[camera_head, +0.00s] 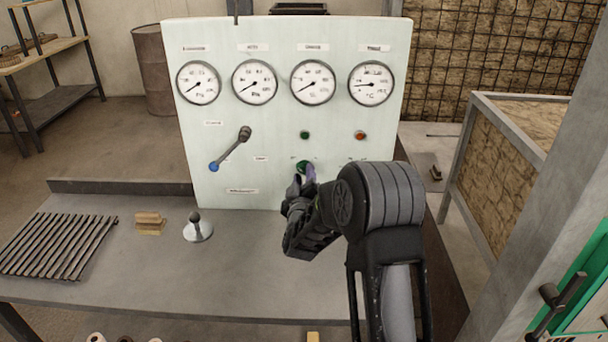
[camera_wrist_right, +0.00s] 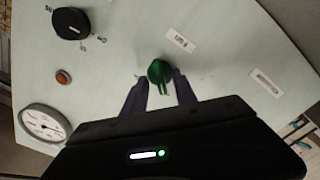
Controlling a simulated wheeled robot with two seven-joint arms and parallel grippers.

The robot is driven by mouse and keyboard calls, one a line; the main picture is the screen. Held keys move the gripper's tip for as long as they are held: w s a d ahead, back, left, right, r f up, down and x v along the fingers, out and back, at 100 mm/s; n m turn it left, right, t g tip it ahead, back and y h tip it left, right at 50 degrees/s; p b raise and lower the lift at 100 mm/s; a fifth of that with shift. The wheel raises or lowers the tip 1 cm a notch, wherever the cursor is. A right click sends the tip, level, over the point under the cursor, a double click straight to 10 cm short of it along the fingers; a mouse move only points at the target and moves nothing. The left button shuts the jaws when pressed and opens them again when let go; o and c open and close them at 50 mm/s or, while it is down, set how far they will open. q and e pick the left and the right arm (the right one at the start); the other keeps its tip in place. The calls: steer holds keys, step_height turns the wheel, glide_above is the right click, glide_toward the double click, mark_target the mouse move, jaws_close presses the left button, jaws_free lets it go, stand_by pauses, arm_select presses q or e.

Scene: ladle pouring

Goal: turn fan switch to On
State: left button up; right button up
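The control panel (camera_head: 230,120) is a pale upright board on the bench. A green rotary knob (camera_head: 302,167) sits low on it, partly covered by my right gripper (camera_head: 304,178). In the right wrist view the green knob (camera_wrist_right: 160,72) lies between the tips of my two dark fingers (camera_wrist_right: 160,88). The fingers stand apart on either side of it; I cannot tell whether they touch it. A small label (camera_wrist_right: 181,41) is beside the knob, too blurred to read surely. My left gripper is not in view.
The panel also carries several gauges (camera_head: 254,82), a lever with a blue end (camera_head: 230,150), a green light (camera_head: 304,135) and an orange-red light (camera_head: 360,135). A black knob (camera_wrist_right: 72,23) shows in the wrist view. A grate (camera_head: 55,245) lies on the bench (camera_head: 240,270).

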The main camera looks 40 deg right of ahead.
steer(key=shift+w+d, duration=0.15)
steer(key=shift+c, duration=0.2)
jaws_close()
stand_by(0.4)
